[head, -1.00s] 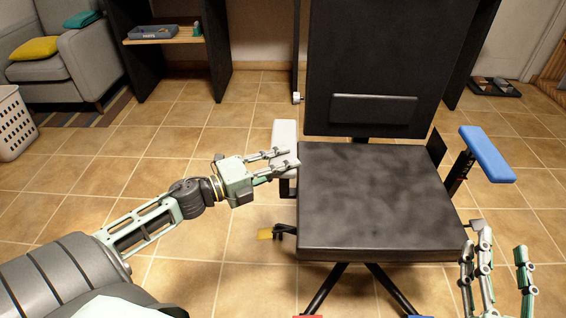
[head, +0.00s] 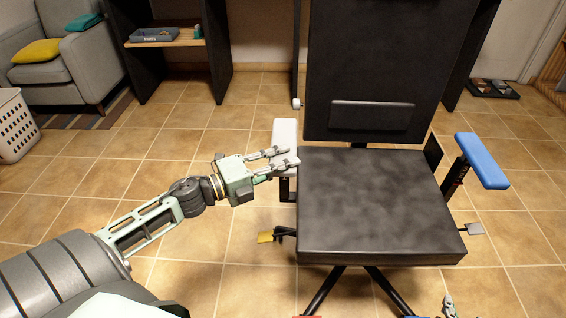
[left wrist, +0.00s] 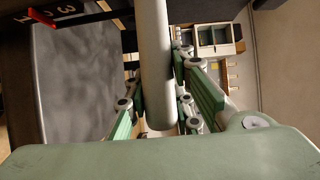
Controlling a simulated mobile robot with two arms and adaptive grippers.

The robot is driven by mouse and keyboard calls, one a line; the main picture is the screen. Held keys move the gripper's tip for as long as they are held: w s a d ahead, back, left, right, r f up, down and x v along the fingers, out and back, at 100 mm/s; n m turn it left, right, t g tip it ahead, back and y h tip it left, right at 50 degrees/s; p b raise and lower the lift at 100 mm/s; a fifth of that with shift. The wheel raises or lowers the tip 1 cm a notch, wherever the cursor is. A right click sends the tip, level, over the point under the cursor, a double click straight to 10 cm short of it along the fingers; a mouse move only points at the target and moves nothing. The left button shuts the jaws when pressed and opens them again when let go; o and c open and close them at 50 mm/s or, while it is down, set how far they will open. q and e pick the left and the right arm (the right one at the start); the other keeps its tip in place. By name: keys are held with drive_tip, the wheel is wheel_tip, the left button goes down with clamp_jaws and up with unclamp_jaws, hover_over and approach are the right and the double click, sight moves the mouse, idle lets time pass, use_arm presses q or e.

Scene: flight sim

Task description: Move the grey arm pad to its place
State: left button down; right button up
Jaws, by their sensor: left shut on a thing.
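The grey arm pad (head: 285,133) is a long, light grey piece at the left side of the black office chair (head: 375,200). It lies over the chair's left post (head: 287,190); I cannot tell whether the two touch. My left gripper (head: 292,158) is shut on the pad's near end. In the left wrist view the pad (left wrist: 155,60) runs lengthwise between the green fingers. A blue arm pad (head: 481,160) sits on the post at the chair's right. Only a tip of my right gripper (head: 449,306) shows at the bottom edge, so its jaws cannot be judged.
A yellow paddle (head: 265,237) and a grey paddle (head: 474,229) stick out from under the seat. A grey armchair (head: 75,75) and a white basket (head: 14,125) stand at the far left. The tiled floor left of the chair is clear.

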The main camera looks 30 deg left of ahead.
use_arm(q)
drive_tip(key=shift+r, duration=0.2)
drive_tip(key=c, duration=1.6)
unclamp_jaws()
drive_tip(key=shift+c, duration=0.2)
drive_tip(key=shift+o, duration=0.6)
drive_tip(key=shift+f, duration=0.1)
drive_tip(key=shift+s, duration=0.1)
drive_tip(key=v, duration=1.2)
drive_tip(key=shift+a+f, duration=0.1)
drive_tip(key=shift+a, duration=0.05)
